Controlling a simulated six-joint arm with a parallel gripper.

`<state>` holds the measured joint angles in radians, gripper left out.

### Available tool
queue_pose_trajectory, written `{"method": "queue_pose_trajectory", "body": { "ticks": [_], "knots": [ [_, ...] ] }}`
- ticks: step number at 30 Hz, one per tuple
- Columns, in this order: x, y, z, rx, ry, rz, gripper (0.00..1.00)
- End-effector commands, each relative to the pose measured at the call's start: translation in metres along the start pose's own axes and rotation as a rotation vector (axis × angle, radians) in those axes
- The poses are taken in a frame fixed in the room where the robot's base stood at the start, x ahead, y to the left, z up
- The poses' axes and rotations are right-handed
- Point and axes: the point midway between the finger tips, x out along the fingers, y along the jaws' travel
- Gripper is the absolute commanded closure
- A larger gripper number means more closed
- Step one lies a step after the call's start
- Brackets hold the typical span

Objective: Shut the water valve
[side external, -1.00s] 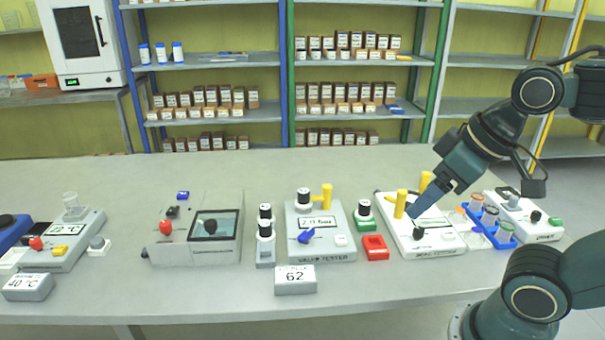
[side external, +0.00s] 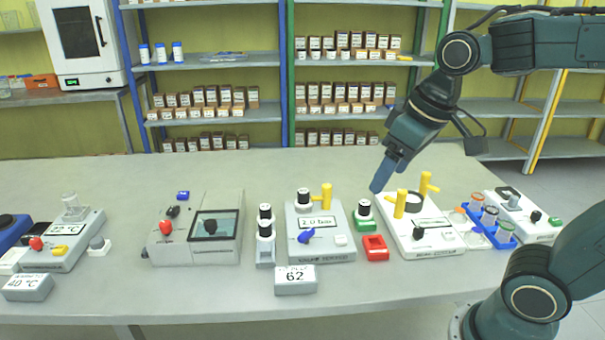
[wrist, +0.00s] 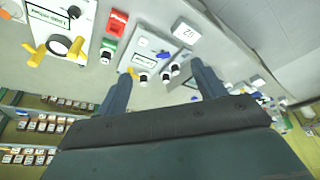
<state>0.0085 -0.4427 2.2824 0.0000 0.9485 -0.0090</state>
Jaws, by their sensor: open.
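The valve tester (side external: 338,250), a white box with a display, has a blue handle (side external: 306,236), a black-capped vial (side external: 303,198) and a yellow lever (side external: 326,197). I cannot read a water label on any valve. A second white tester (side external: 440,246) to its right carries two yellow levers, one of them in front (side external: 400,204). My gripper (side external: 381,184) hangs in the air above and behind the gap between the two testers. In the wrist view my gripper (wrist: 164,85) is open, its fingers wide apart with nothing held. The valve tester (wrist: 148,52) shows beyond the fingers.
A green-based vial (side external: 364,216) and a red tray (side external: 375,248) stand between the testers. A blue rack of tubes (side external: 505,236) is to the right. A box reading 62 (side external: 295,280) lies in front. The bench (side external: 120,175) behind the devices is clear.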

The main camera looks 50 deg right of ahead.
Motion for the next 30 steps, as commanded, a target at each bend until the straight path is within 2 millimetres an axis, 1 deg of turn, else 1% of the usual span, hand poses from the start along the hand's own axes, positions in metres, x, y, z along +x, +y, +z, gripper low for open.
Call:
{"method": "queue_pose_trajectory", "body": {
  "ticks": [1,8,15,20,24,30],
  "knots": [
    [0.004,0.001,-0.01,0.0,-0.021,0.0,0.31],
    [0.025,0.002,-0.049,0.0,-0.1,0.001,0.31],
    [0.056,0.005,-0.087,0.0,-0.182,0.0,0.31],
    [0.082,0.007,-0.11,0.0,-0.236,0.0,0.31],
    [0.107,0.008,-0.127,0.001,-0.283,-0.001,0.31],
    [0.137,0.01,-0.143,0.0,-0.333,-0.002,0.31]
  ]
}}
